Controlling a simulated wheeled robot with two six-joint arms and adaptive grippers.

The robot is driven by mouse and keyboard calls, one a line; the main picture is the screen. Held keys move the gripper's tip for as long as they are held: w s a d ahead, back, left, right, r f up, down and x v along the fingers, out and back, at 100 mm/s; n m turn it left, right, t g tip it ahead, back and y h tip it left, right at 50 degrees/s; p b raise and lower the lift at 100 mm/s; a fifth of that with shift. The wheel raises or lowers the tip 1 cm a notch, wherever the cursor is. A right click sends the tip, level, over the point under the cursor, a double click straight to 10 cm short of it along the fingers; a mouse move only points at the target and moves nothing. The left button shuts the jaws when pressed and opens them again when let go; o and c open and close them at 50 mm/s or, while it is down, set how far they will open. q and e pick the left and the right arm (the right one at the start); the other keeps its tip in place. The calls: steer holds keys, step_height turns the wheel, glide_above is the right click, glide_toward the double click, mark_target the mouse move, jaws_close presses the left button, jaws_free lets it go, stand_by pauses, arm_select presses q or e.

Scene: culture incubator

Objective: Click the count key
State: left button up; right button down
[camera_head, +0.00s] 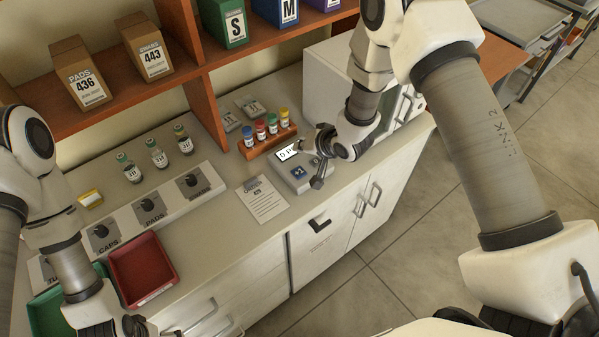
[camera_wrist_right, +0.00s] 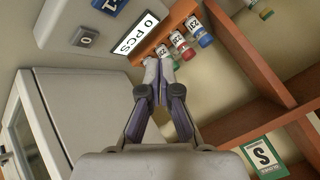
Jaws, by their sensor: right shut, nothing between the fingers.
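The counting device (camera_head: 312,182) is a light grey box on the counter. Its white display (camera_head: 288,151) reads "0 PCS" in the right wrist view (camera_wrist_right: 136,36). It has a blue key (camera_head: 298,171), and a grey key (camera_wrist_right: 86,40) shows in the wrist view; I cannot tell from the markings which one is the count key. My right gripper (camera_head: 319,181) is shut and empty, close to the device. In the wrist view its fingertips (camera_wrist_right: 156,66) show near the display's end; contact cannot be told. My left gripper (camera_head: 135,326) is partly cut off at the lower left.
An orange rack (camera_head: 257,150) with several capped vials stands behind the device. A printed sheet (camera_head: 263,199) lies left of it. A white cabinet (camera_head: 328,85) stands at the right. A red bin (camera_head: 142,268) and several small vials are further left.

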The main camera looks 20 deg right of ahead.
mark_target(301, 173)
step_height(301, 173, down, 6)
steer(key=b, duration=0.4)
steer(key=shift+s+a+f, duration=0.1)
steer(key=shift+f, duration=0.15)
steer(key=shift+f+b, duration=0.5)
steer(key=shift+r, duration=0.1)
stand_by(0.4)
steer(key=shift+f, duration=0.45)
steer(key=shift+f+b, duration=0.35)
steer(key=shift+b, duration=0.05)
stand_by(0.6)
steer(key=shift+r+p, duration=0.65)
steer(key=shift+r, duration=0.15)
